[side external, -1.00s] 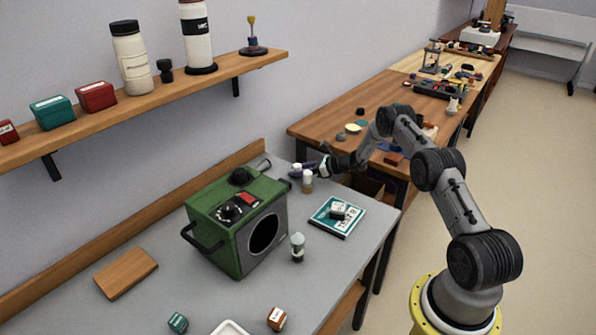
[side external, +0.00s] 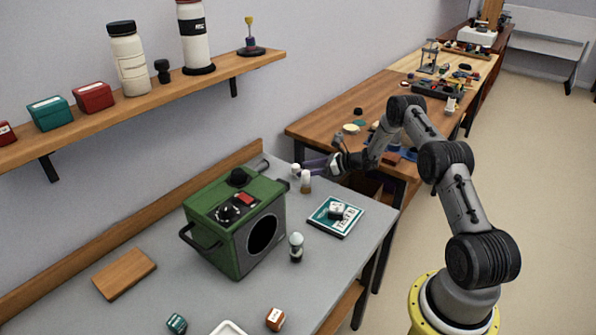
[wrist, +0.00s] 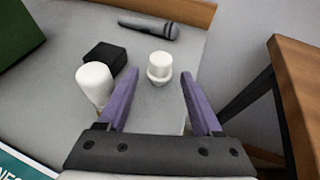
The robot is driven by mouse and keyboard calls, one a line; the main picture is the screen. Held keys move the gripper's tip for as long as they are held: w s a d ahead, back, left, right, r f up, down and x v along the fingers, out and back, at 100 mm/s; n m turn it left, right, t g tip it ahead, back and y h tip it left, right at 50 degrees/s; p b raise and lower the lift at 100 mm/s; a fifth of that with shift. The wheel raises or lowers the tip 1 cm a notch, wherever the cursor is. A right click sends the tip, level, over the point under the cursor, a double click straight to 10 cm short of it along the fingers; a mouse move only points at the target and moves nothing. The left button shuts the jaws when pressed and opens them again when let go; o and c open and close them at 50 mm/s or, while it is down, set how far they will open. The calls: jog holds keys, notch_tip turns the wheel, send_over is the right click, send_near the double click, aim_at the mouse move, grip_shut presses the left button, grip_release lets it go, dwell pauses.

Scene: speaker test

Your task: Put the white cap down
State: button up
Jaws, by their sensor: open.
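The white cap (wrist: 159,66) stands on the grey bench, a small rounded white piece with a wider rim. In the side view it shows as a small white shape (side external: 296,170) near the bench's far end. My gripper (wrist: 158,84) is open, with its two purple fingers apart. In the wrist view the cap appears between and just beyond the fingertips, with gaps on both sides. In the side view my gripper (side external: 316,163) is just right of the cap. Nothing is held.
A white-topped cylinder (wrist: 94,84) stands close left of my fingers, beside a black block (wrist: 105,57). A dark microphone (wrist: 148,24) lies beyond the cap. The green speaker box (side external: 235,222) and a teal booklet (side external: 335,216) are nearby. A wooden table (side external: 330,130) adjoins.

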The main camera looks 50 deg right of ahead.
jog(key=v, duration=0.7)
jog(key=shift+s+a+r, duration=0.1)
jog(key=shift+s+r, duration=0.05)
jog(key=shift+r, duration=0.1)
jog(key=s+a+r+n+g+y, duration=0.3)
jog(key=a+r+n+g, duration=0.3)
jog(key=a+r+n, duration=1.05)
jog(key=s+a+r+n+g+h, duration=0.1)
jog(key=s+a+r+n, duration=0.25)
jog(key=s+a, duration=0.35)
jog(key=s+a+r+n+g+h, duration=0.1)
jog(key=s+a+r+n+g, duration=0.1)
jog(key=s+a+r, duration=0.45)
jog(key=s+a+n+t+h, duration=0.1)
jog(key=s+n+h, duration=0.4)
jog(key=s+n, duration=0.5)
jog(key=s+a, duration=0.1)
jog(key=s, duration=0.5)
jog(key=shift+s+a+r+t, duration=0.15)
jog(key=shift+s+r+t, duration=0.05)
jog(key=shift+s+t, duration=0.2)
